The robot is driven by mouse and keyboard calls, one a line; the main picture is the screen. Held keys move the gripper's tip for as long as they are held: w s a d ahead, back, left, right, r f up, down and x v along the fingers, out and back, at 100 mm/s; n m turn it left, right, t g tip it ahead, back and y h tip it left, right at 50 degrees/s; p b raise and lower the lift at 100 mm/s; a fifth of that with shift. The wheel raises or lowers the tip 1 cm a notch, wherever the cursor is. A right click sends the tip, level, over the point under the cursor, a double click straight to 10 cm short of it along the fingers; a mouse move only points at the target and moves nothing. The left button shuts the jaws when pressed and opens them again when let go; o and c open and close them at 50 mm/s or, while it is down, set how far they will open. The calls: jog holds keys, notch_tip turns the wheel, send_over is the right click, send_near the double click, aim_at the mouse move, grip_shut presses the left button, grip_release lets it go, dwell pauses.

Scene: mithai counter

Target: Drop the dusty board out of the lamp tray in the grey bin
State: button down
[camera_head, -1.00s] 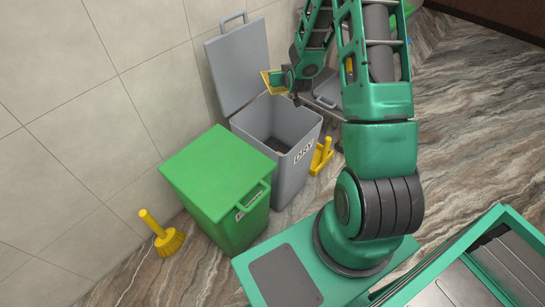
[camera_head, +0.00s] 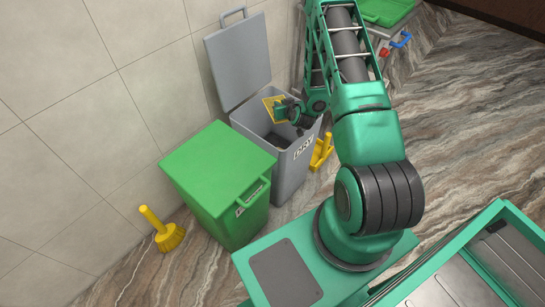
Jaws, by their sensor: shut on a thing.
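The grey bin (camera_head: 292,178) stands against the tiled wall with its lid (camera_head: 238,62) raised and its mouth open. Its front carries a "DRY" label. My gripper (camera_head: 280,108) is over the bin's mouth, near the far rim. It is shut on a small yellow-edged board (camera_head: 272,104), which is tilted. I cannot tell whether the board's lower edge is below the rim. The fingertips are small and partly hidden by the board. The lamp tray cannot be made out.
A green bin (camera_head: 222,190) with its lid closed stands left of the grey bin. A yellow brush (camera_head: 164,232) is on the floor beside it. A yellow dustpan-like item (camera_head: 321,153) stands right of the grey bin. A green-lidded bin (camera_head: 386,12) is at the back right.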

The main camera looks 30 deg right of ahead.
jog(key=shift+f, duration=0.75)
jog(key=c, duration=1.6)
grip_release()
